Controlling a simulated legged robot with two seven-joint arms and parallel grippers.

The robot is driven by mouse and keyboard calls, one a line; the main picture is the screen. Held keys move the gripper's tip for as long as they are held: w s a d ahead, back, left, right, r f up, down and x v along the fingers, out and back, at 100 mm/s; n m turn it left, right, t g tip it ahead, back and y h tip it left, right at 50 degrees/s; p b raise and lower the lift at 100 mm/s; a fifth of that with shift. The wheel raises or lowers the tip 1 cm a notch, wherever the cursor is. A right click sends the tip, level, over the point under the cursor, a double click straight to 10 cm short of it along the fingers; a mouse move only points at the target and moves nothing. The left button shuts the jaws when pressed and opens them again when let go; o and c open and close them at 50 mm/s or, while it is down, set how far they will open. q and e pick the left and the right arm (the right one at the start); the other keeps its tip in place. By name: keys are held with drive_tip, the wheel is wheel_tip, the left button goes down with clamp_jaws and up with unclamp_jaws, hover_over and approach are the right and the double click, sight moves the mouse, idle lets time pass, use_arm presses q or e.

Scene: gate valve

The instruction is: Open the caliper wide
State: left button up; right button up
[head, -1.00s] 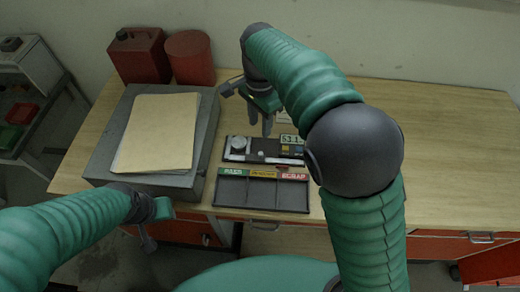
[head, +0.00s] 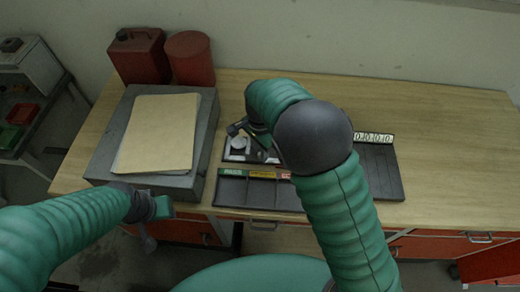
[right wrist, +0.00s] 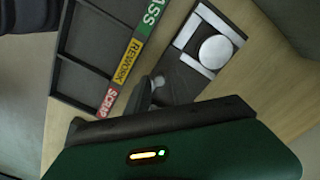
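The caliper (head: 234,157) lies on the bench as a dark base with pale jaw bars. It shows closer in the right wrist view (right wrist: 180,66), with a round pale disc (right wrist: 215,51) between the bars. My right gripper (head: 240,129) is low over the caliper, and my right arm hides the caliper's right part. Dark fingers (right wrist: 146,93) of it show beside the caliper's base in the wrist view. Their opening and any contact are unclear. My left gripper (head: 153,222) hangs in front of the bench's left front edge, away from the caliper. Its opening is unclear.
A sorting tray (head: 258,206) with green, yellow and red labels sits in front of the caliper. A grey block (head: 203,150) with a tan folder (head: 155,133) is to the left. Red cans (head: 138,57) stand behind. A dark rack (head: 383,171) with a number strip is right.

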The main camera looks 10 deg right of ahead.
clamp_jaws()
drive_tip(key=shift+w, duration=0.1)
idle(1.0)
